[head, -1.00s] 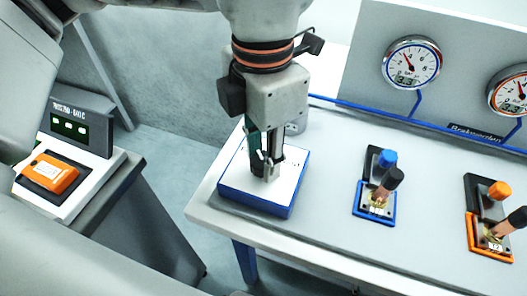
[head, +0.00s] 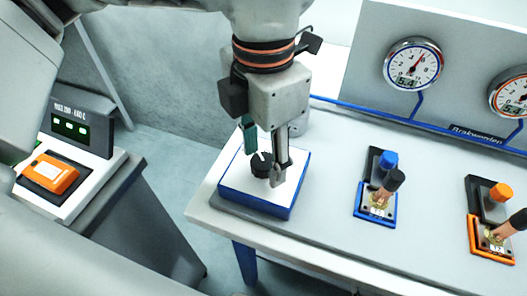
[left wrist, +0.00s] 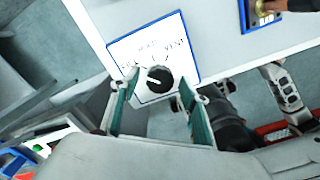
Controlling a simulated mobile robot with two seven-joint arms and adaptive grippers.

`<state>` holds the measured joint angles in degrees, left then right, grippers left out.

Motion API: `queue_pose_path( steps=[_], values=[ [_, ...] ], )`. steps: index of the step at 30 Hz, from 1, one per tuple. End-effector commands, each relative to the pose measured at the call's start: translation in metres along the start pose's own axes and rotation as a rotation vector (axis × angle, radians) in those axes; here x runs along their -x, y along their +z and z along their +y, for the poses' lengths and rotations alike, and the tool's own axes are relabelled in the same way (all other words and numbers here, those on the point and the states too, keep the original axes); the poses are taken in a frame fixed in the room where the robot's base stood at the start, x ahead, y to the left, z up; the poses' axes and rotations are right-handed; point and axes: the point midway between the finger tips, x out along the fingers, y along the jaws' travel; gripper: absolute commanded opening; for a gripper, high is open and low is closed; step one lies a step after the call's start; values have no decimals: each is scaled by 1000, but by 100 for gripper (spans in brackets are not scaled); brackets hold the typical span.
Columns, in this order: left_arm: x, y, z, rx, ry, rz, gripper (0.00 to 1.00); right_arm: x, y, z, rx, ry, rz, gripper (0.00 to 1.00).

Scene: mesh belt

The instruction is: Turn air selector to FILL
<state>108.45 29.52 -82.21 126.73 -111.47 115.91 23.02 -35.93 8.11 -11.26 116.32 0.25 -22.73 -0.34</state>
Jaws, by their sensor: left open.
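The air selector is a black round knob (head: 262,164) on a white box with a blue edge (head: 240,186), at the left end of the bench. The right gripper is not surely seen.
A gauge with a blue rim (head: 413,64) and one with an orange rim (head: 511,92) stand on the back panel. Blue (head: 375,207) and orange (head: 489,243) valve units sit right of the box. A scale with an orange device (head: 52,174) stands left.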

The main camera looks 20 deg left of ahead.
Motion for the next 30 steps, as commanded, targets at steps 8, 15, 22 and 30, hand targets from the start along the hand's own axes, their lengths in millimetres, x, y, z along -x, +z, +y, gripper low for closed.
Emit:
queue_pose_path(
  steps=[8,15,22,30],
  values=[
    [19,1,0,0,1,-4,45,0,0,0,1,-1,0,57],
    [68,1,0,2,2,-5,45,0,-1,0,0,0,1,57],
    [105,0,0,2,2,-2,45,-1,-1,0,0,1,2,57],
    [120,0,0,0,0,0,45,-1,-1,0,0,1,2,57]
  ],
)
